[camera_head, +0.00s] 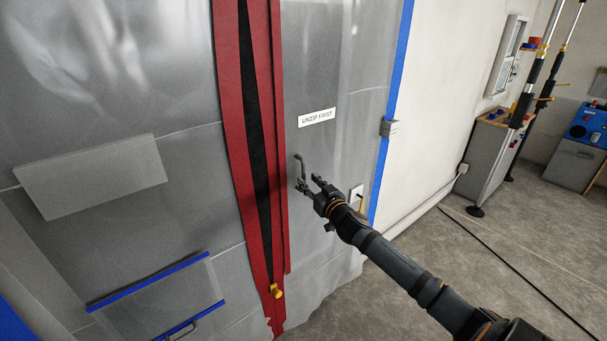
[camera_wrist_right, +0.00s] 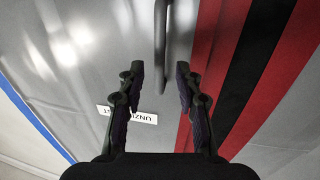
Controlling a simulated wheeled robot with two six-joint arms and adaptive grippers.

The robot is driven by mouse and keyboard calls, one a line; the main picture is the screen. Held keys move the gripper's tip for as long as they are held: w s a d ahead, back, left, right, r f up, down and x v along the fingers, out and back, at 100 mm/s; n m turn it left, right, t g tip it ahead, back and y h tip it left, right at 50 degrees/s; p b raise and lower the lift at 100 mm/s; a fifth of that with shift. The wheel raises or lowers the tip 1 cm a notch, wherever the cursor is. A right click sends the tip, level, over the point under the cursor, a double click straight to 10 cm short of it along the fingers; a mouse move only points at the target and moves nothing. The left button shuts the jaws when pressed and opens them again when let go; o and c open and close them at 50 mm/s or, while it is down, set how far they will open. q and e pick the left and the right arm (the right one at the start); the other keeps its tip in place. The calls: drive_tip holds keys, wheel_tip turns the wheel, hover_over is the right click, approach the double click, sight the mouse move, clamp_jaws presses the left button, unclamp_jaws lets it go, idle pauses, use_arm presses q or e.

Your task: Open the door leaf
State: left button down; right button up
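The door leaf looks like a grey, glossy plastic-like sheet panel (camera_head: 330,75). It stands upright beside a red-edged zipper strip (camera_head: 230,100) with a black band or gap down its middle. A dark handle (camera_head: 302,168) sticks out from the sheet below a label reading "UNZIP FIRST" (camera_head: 317,118). My right gripper (camera_head: 308,184) is at the handle. In the right wrist view its two fingers (camera_wrist_right: 160,72) are apart, with the handle (camera_wrist_right: 160,40) between or just beyond them; I cannot tell whether they touch. My left gripper is not in view.
A yellow zipper pull (camera_head: 277,291) sits low on the strip. Blue tape (camera_head: 392,110) edges the sheet beside a white wall (camera_head: 440,80). A grey cabinet (camera_head: 490,150), poles and a blue machine (camera_head: 588,122) stand at right. A cable crosses the open floor (camera_head: 450,270).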

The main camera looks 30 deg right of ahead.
sight(304, 175)
drive_tip(key=shift+w+d+p, duration=0.15)
drive_tip(key=shift+w+p, duration=0.2)
drive_tip(key=shift+w, duration=0.85)
drive_tip(key=shift+w+d+p, duration=0.15)
drive_tip(key=shift+w+p, duration=0.2)
drive_tip(key=shift+w, duration=0.8)
clamp_jaws()
